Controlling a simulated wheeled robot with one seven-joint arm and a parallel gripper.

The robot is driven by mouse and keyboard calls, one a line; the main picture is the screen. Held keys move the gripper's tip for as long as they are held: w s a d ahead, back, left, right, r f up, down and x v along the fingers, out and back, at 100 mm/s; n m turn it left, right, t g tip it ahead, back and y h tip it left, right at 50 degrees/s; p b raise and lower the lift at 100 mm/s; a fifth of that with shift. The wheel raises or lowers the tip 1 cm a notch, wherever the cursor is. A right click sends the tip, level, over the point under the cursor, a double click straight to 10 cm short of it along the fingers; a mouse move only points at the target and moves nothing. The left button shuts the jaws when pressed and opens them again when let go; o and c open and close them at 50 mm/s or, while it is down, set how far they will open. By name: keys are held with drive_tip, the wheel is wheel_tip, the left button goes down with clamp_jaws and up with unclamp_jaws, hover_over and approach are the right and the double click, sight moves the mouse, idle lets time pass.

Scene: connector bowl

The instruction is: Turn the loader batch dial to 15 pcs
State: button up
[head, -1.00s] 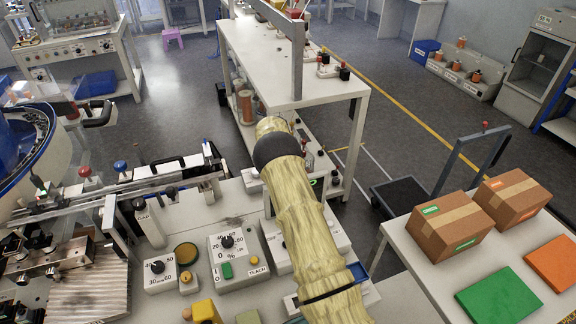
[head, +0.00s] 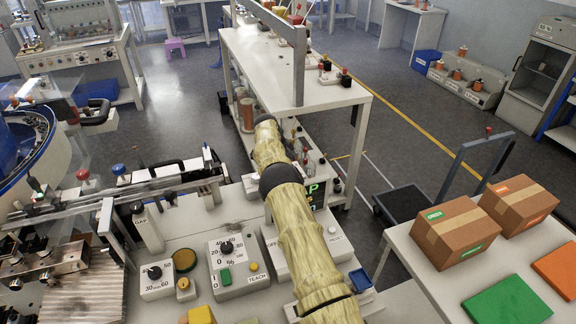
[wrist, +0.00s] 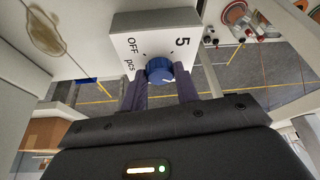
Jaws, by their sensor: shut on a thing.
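The batch dial is a blue round knob (wrist: 160,71) on a white panel (wrist: 150,22) marked OFF, 5 and pcs in the wrist view. My gripper (wrist: 160,84) has its two dark fingers on either side of the knob and is shut on it. A small pale mark shows on the knob's near face, but I cannot tell which setting it points at. The 15 mark is not visible. In the head view my arm covers the middle of the bench, and the gripper and blue knob are hidden.
Cardboard boxes (head: 440,232) sit on the right table. Dark floor lies between.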

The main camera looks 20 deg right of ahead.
drive_tip(key=shift+a+m, duration=0.1)
drive_tip(key=shift+m, duration=0.6)
drive_tip(key=o, duration=1)
drive_tip(key=shift+c, duration=0.2)
drive_tip(key=shift+a+r, duration=0.2)
drive_tip(key=shift+r, duration=0.35)
drive_tip(key=p+v, duration=0.6)
drive_tip(key=v, duration=1)
drive_tip(key=shift+w+p, duration=0.2)
drive_tip(key=shift+p, duration=0.15)
drive_tip(key=shift+a, duration=0.1)
